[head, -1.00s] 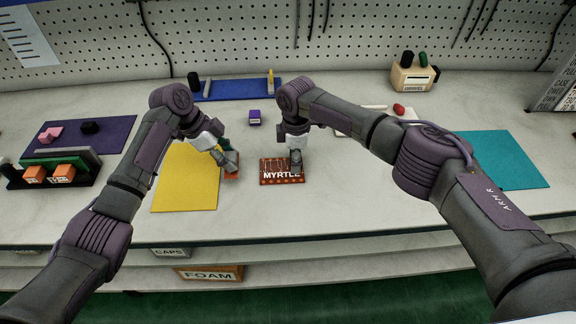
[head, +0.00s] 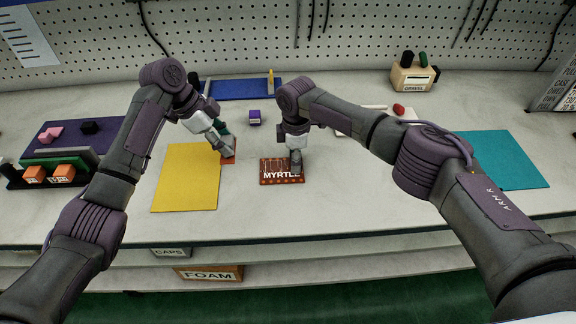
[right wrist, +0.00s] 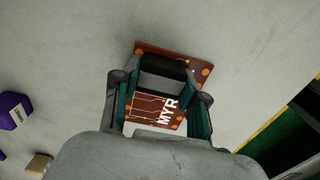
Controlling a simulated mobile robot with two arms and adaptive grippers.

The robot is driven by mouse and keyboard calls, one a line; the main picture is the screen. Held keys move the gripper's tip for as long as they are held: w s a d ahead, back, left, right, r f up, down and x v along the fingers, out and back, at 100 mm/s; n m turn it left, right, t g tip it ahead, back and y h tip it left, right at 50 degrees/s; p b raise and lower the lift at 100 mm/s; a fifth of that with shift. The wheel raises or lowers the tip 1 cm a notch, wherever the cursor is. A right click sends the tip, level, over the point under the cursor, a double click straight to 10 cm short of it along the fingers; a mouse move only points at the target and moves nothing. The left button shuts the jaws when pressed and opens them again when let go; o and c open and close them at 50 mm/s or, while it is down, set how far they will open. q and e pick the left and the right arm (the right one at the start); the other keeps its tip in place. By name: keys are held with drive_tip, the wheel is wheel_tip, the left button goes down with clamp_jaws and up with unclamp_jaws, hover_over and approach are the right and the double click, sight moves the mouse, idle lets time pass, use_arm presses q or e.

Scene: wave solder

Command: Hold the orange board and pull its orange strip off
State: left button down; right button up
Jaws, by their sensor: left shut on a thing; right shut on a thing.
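The orange-brown board (head: 268,180), marked MYRTLE, lies on the grey bench in the middle. My right gripper (head: 296,172) points down over its right part and is shut on it. In the right wrist view the board (right wrist: 149,104) shows between and beyond the fingers, with a dark block (right wrist: 163,72) across it. My left gripper (head: 225,146) is shut on a small orange piece, the strip (head: 229,159), to the left of the board. The strip is apart from the board, beside the yellow mat, and partly hidden by the fingers.
A yellow mat (head: 185,185) lies at the left and a teal mat (head: 505,160) at the right. A purple box (head: 254,117) stands behind the board. A black rack with orange blocks (head: 62,173) stands at the far left. Bench in front of the board is clear.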

drive_tip(key=o, duration=1.2)
drive_tip(key=shift+o, duration=0.2)
drive_tip(key=shift+r, duration=0.1)
wheel_tip(320, 180, up, 12)
use_arm(q)
drive_tip(key=shift+f, duration=0.15)
use_arm(e)
drive_tip(key=shift+f, duration=0.25)
